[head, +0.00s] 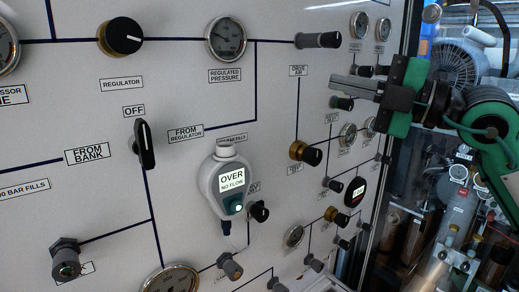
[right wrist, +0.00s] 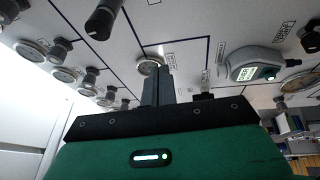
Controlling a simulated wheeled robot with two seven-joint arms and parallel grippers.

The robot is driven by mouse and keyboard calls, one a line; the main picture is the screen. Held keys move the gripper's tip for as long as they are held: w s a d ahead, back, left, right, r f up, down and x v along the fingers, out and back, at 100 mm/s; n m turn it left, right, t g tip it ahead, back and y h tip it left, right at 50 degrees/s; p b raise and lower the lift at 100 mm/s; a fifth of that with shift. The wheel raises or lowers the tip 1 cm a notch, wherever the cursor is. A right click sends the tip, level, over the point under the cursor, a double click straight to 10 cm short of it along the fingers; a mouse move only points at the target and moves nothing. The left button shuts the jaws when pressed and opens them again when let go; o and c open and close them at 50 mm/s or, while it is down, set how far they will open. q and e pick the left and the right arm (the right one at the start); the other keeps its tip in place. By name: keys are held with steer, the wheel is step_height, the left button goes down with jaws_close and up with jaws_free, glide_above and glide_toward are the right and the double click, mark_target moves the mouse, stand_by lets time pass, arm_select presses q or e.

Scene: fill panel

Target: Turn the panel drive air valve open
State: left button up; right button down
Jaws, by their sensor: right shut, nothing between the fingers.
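The panel drive air valve (head: 318,40) is a black knob at the upper right of the white panel in the head view. My left gripper is not in view.
A small black knob (head: 342,103) sits close under the right fingers. Gauges (head: 359,25) and small knobs crowd the panel's right side. A brass-based knob (head: 305,152) is lower down. A white meter (head: 225,180) reads OVER, NO FLOW. Equipment with a fan (head: 456,63) lies beyond the panel's right edge.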

mark_target(331, 40)
steer(key=w+d+r+m+t+h, duration=0.2)
steer(key=d+r+m+t+h, duration=0.2)
steer(key=d+r+h, duration=0.25)
steer(key=p+x, duration=0.1)
steer(key=x, duration=0.5)
steer(key=shift+w+f, duration=0.15)
steer(key=shift+f, duration=0.15)
steer(key=shift+d+y, duration=0.1)
steer(key=shift+y, duration=0.15)
steer(key=shift+r, duration=0.15)
stand_by(0.4)
stand_by(0.3)
